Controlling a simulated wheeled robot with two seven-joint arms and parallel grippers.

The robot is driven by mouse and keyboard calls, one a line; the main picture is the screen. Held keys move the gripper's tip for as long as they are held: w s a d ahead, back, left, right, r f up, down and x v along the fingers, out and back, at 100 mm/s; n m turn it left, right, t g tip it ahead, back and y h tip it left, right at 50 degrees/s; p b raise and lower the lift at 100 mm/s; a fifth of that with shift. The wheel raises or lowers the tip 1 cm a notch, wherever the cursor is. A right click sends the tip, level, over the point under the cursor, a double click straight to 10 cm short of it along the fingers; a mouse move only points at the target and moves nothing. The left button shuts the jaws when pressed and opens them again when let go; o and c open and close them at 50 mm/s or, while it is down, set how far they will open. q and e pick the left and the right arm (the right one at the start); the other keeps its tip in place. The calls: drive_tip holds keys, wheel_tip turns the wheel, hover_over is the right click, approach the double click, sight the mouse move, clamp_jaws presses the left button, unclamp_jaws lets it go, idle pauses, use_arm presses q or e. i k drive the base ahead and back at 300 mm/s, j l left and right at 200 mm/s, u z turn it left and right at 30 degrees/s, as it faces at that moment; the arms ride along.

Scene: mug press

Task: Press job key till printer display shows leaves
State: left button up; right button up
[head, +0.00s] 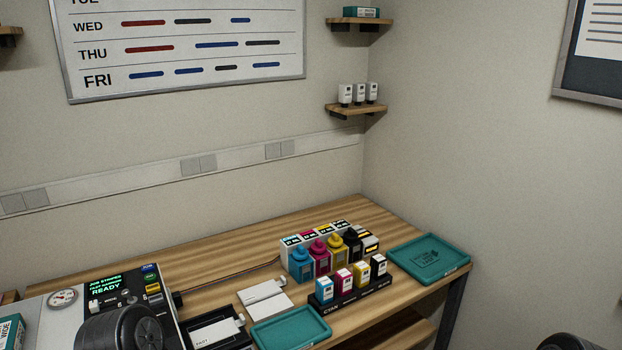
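The printer (54,325) stands at the lower left of the desk, partly cut off by the frame's bottom edge. Its dark display (106,284) shows green text; the top line seems to read JOB STRIPES and the large line READY. The middle line is too small to read surely. A blue key (150,268) and a yellow key (153,288) sit right of the display, among darker controls. Their labels are too small to read, so I cannot tell which is the job key. A dark rounded arm part covers the panel's lower portion. Neither gripper shows.
A round gauge (62,299) is left of the display. Right of the printer are a white device (264,297), a teal tray (291,330), several ink bottles (320,256) and small cartridges in a black rack (352,296). Another teal tray (430,258) lies far right.

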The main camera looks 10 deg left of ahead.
sight(150, 267)
drive_tip(key=u, duration=1.6)
